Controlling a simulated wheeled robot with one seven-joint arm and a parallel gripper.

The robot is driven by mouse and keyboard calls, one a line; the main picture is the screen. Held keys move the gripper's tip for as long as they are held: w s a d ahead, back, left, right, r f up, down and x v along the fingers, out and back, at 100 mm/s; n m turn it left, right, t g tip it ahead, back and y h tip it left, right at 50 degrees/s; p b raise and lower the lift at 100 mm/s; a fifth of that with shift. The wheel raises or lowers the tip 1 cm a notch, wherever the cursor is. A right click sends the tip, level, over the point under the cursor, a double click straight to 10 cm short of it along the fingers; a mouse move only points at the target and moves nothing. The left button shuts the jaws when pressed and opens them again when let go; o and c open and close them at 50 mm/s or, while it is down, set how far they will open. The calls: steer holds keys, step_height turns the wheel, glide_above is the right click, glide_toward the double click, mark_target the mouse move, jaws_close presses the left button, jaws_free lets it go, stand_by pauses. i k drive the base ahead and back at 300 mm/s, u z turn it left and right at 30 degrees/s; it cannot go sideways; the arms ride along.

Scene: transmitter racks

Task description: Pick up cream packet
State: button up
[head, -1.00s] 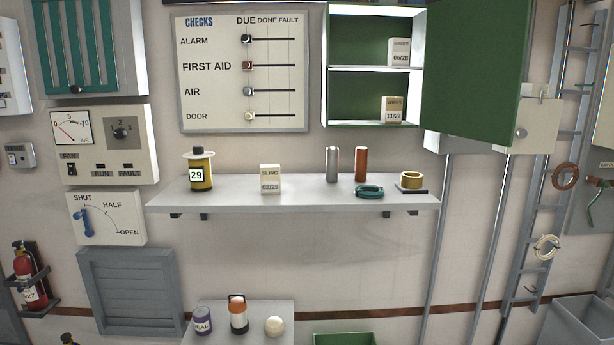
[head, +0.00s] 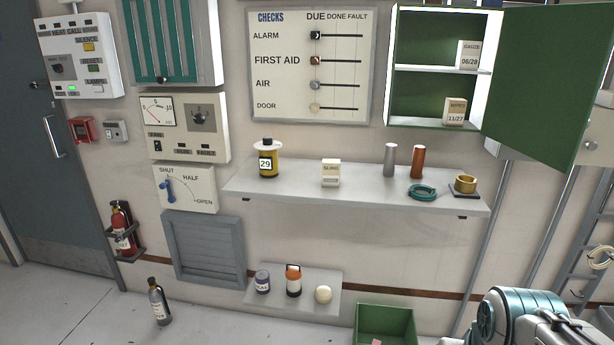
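A cream packet labelled SLING (head: 331,173) stands upright on the grey wall shelf (head: 290,192), near its middle. Two more pale packets stand in the open green cabinet: one marked GAUZE 06/28 (head: 468,54) on the upper level and one marked WIPES 11/27 (head: 454,111) on the lower level. Part of my arm shows at the bottom right, below and to the right of the shelf. My gripper's fingers are not in view.
On the shelf stand a yellow canister (head: 266,160), a grey cylinder (head: 390,160), a copper cylinder (head: 418,161), a teal coil (head: 423,192) and a brass ring (head: 465,184). The open cabinet door (head: 555,80) juts out at right. A green bin (head: 386,322) sits below.

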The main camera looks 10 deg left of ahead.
mark_target(331, 174)
steer(key=u, duration=1.9)
steer(key=i, duration=3.05)
steer(key=z, duration=2.5)
